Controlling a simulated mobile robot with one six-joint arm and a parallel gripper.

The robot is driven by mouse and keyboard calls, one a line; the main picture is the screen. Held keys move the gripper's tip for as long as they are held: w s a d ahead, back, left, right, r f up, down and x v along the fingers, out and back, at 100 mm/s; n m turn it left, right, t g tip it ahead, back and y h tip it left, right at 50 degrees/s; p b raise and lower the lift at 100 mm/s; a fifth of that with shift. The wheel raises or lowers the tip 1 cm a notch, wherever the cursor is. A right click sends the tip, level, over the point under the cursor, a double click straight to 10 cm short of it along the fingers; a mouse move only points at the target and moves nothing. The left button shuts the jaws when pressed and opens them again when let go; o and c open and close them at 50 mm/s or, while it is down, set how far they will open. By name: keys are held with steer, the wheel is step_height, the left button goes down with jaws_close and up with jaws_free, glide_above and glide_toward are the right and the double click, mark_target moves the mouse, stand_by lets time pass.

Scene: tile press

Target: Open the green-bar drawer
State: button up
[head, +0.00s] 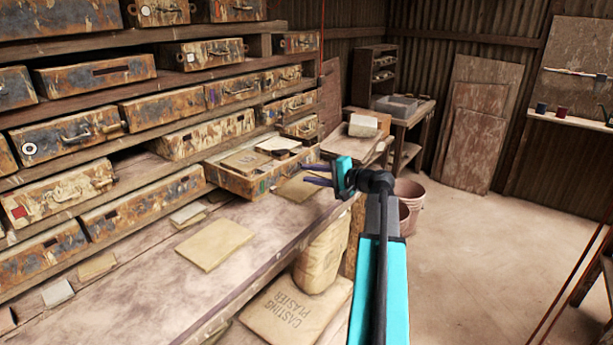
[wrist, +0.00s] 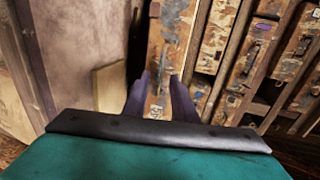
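My gripper (head: 310,174) reaches in from the right above the bench, its two purple fingers pointing left at the drawer rack. In the wrist view my gripper (wrist: 160,82) has its fingers apart with nothing held between them. A rusty drawer front (wrist: 172,45) shows beyond and between the fingertips. In the head view one drawer (head: 232,180) stands pulled out just left of my fingers, with flat pieces inside. The other drawers, such as this one with a handle (head: 65,135), sit in rows on shelves.
A wooden bench (head: 150,285) runs below the rack, with a flat tan tile (head: 214,245) on it. A bucket (head: 411,192) is behind my arm. The floor (head: 500,260) to the right is clear.

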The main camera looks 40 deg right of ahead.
steer(key=b+v, duration=0.1)
steer(key=v, duration=1)
steer(key=shift+s+d+b, duration=0.2)
steer(key=shift+b, duration=0.15)
